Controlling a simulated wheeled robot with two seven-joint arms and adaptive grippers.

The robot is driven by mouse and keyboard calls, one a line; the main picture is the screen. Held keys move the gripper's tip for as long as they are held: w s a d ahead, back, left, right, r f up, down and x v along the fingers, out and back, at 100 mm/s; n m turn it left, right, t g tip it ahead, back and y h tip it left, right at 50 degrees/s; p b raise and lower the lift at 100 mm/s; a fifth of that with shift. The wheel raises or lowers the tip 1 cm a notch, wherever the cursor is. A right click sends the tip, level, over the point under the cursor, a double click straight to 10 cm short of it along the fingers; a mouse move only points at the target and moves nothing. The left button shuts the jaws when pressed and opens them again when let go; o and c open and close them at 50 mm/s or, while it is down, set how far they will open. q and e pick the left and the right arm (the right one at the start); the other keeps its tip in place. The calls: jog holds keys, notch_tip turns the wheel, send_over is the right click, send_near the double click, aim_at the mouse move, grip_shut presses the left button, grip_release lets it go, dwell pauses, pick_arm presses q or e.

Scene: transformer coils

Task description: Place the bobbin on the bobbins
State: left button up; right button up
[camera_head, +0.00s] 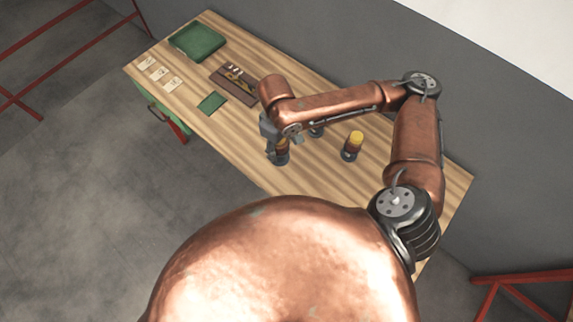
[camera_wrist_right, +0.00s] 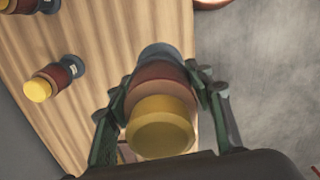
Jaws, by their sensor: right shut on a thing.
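My right gripper (camera_head: 272,137) is near the front edge of the table, pointing down. The yellow bobbin lines up with reddish-brown bobbins (camera_wrist_right: 158,78) and a dark blue-grey base (camera_wrist_right: 160,50). I cannot tell whether it rests on them or is slightly apart. In the head view this stack (camera_head: 281,158) is partly hidden by the gripper. My left gripper is not in view.
Another dark-based stack (camera_head: 316,131) stands behind, mostly hidden by my arm. Left on the wooden table (camera_head: 240,150) are a brown tray (camera_head: 222,80) with small parts, a green mat (camera_head: 212,102), a green box (camera_head: 198,40) and white cards (camera_head: 158,73). A grey wall runs behind.

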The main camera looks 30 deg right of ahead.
jog(key=s+a+f+n+p, duration=0.1)
jog(key=s+a+n, duration=0.3)
jog(key=n, duration=0.8)
jog(key=s+a+f+n+p, duration=0.1)
jog(key=s+a+n, duration=0.25)
jog(key=n, duration=0.85)
pick_arm(q)
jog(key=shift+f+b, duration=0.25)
jog(key=shift+b, duration=1.15)
pick_arm(e)
jog(key=shift+n, duration=0.4)
jog(key=shift+w+d+f, duration=0.9)
jog(key=shift+d+f, duration=1.2)
jog(key=shift+f, duration=0.15)
jog(key=shift+w+d+f, duration=0.9)
jog(key=shift+d+f, duration=1.15)
jog(key=shift+f, duration=0.2)
jog(key=shift+w+d+f, duration=0.9)
jog(key=shift+d+f, duration=1.2)
jog(key=shift+f, duration=0.15)
jog(key=shift+f, duration=0.1)
jog(key=o, duration=1.4)
